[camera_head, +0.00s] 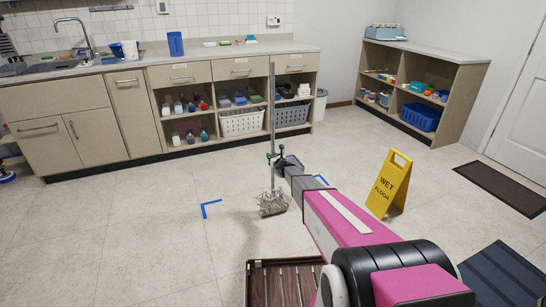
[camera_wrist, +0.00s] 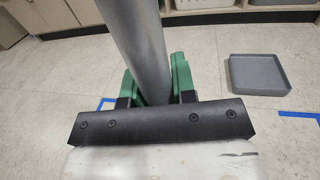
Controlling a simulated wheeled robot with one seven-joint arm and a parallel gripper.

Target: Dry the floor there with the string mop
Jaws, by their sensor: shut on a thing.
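The string mop stands about upright in the head view, with a long grey pole (camera_head: 272,100) and a grey-brown string head (camera_head: 272,204) at floor level. My gripper (camera_head: 273,158) is shut on the pole, low down above the strings. In the wrist view the green fingers (camera_wrist: 158,82) sit on both sides of the grey pole (camera_wrist: 140,40); the strings are hidden there. Blue tape corners mark the floor, one left of the mop head (camera_head: 208,209) and one to its right, partly behind my arm (camera_head: 321,180). I cannot make out any water on the floor.
A yellow wet-floor sign (camera_head: 389,184) stands right of my arm. A brown slatted tray (camera_head: 252,283) lies in front. A shallow grey tray (camera_wrist: 258,75) is on the floor in the wrist view.

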